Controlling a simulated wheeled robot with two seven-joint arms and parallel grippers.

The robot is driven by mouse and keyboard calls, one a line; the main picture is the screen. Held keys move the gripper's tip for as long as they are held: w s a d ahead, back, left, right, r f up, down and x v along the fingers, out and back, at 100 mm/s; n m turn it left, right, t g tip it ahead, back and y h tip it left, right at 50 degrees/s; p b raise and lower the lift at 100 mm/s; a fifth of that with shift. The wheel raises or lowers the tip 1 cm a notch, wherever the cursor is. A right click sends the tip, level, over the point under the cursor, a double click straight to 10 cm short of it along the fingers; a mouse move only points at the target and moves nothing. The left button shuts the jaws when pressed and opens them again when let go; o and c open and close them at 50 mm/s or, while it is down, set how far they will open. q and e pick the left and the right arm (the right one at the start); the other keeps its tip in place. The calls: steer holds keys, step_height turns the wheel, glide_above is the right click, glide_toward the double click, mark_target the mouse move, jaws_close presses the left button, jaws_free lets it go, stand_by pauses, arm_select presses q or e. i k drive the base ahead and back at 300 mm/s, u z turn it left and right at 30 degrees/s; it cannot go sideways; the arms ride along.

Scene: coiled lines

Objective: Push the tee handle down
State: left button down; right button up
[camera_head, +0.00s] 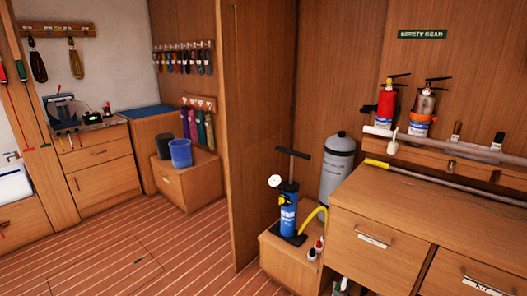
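A black tee handle (293,153) tops a thin rod rising from a blue hand pump (288,211). The handle stands well above the pump body, with a length of rod showing below it. The pump stands upright on a black foot on a low wooden box. A white round gauge (274,181) sits at its upper left, and a yellow hose (314,217) curves off to its right. Neither of my grippers is in view, and nothing touches the handle.
A grey cylinder (338,168) stands right behind the pump. Small bottles (316,248) stand at the box's front right. A wooden drawer cabinet (380,245) is close on the right, a wooden partition (250,130) on the left. The plank floor (170,250) at front left is clear.

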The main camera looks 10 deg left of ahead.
mark_target(292, 153)
steer(key=z, duration=0.15)
steer(key=i, duration=0.25)
steer(key=z, duration=0.85)
steer(key=i, duration=1.8)
steer(key=u, duration=0.45)
